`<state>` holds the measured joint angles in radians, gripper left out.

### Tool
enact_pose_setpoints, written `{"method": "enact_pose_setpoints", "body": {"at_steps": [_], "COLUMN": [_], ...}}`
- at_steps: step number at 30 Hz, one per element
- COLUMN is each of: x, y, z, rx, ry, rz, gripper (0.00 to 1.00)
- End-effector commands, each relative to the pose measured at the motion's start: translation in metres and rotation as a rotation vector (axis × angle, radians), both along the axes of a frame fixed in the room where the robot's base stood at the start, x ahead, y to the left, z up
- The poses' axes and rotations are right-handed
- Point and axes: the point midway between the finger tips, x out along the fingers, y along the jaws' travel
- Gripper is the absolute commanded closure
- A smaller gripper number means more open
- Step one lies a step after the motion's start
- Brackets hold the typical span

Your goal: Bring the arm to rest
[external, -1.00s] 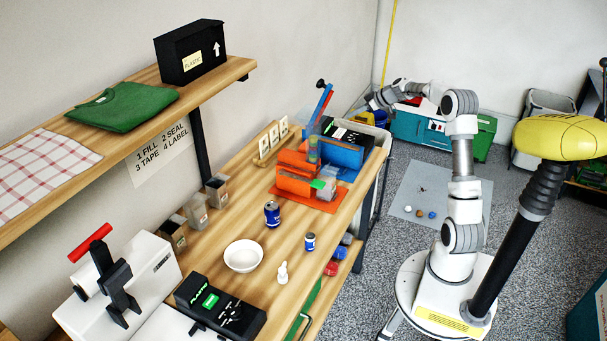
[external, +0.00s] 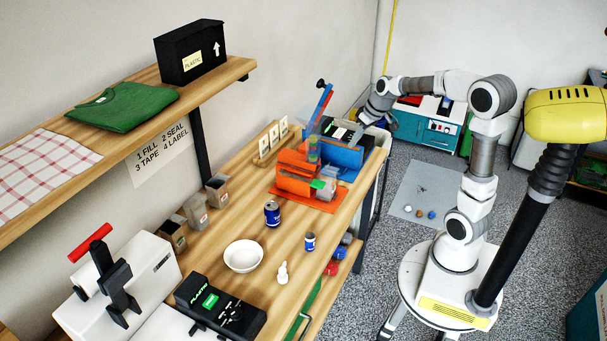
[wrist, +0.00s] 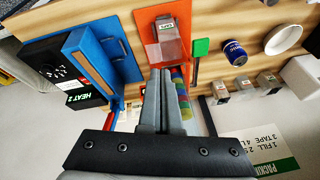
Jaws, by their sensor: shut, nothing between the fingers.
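My gripper (wrist: 163,80) is shut, its two grey fingers together with nothing between them, in the wrist view. In the external view my gripper (external: 357,130) hangs beside the black heat sealer at the bench's far end. The arm reaches left from its raised elbow, and the wrist is bent downward. The fingertips are small and partly blend with the sealer there, so I cannot tell whether they touch anything.
The bench (external: 335,225) carries the black heat sealer (wrist: 68,75), a blue stand (wrist: 95,60), an orange tape station (external: 295,170), a blue can (external: 272,213) and a white bowl (external: 243,256). A shelf (external: 130,125) overhangs the left side.

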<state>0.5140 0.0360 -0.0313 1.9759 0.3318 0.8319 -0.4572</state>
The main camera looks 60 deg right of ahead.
Motion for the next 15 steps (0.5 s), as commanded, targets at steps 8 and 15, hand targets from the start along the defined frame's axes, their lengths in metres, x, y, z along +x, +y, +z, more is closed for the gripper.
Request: {"method": "enact_pose_setpoints", "body": {"at_steps": [8, 15], "x": [-0.084, -0.117], "y": [0.083, 0.144], "z": [0.029, 0.062], "rx": [-0.027, -0.109], "ry": [0.075, -0.071], "rz": [-0.102, 0.095], "gripper": [1.00, 1.00]}}
